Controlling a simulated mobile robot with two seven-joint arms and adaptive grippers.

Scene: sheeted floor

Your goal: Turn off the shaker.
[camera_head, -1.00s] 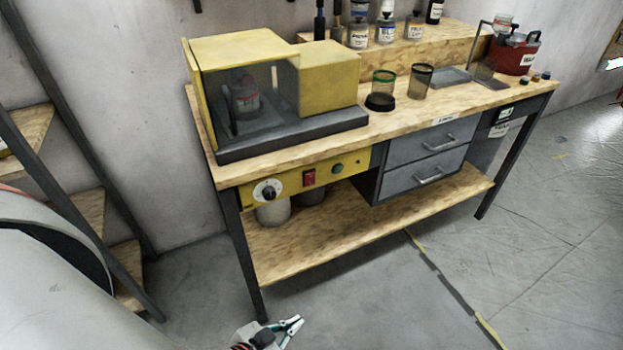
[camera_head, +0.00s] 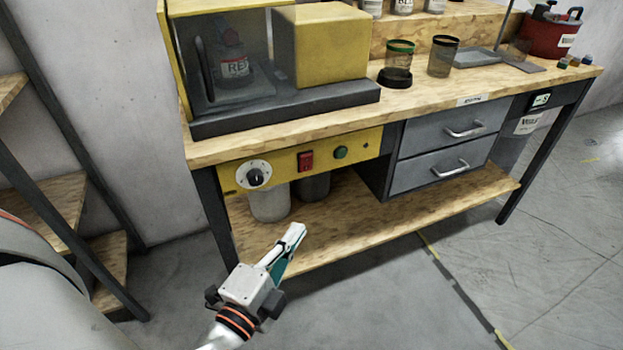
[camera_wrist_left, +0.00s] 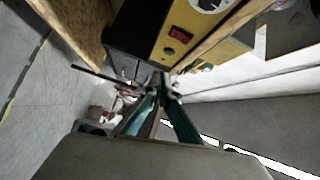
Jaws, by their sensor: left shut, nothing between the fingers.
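The shaker (camera_head: 322,45) is a yellow housing with a clear-fronted chamber on the workbench, and a red-labelled bottle (camera_head: 233,68) stands inside. Under the bench top a yellow control panel (camera_head: 275,163) carries a round dial (camera_head: 256,176), a red rocker switch (camera_head: 305,160) and a green button (camera_head: 341,152). The red switch (camera_wrist_left: 181,34) and green button (camera_wrist_left: 169,51) also show in the left wrist view. My left gripper (camera_head: 297,232) is shut and empty, below and in front of the panel, apart from it. It also shows in the left wrist view (camera_wrist_left: 160,85). My right gripper is not in view.
The wooden bench top (camera_head: 425,88) holds a green-rimmed jar (camera_head: 397,62), a dark-rimmed jar (camera_head: 442,56) and a red pot (camera_head: 552,36). Grey drawers (camera_head: 445,150) hang right of the panel. Containers (camera_head: 269,203) stand on the lower shelf (camera_head: 400,210). Floor in front is clear.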

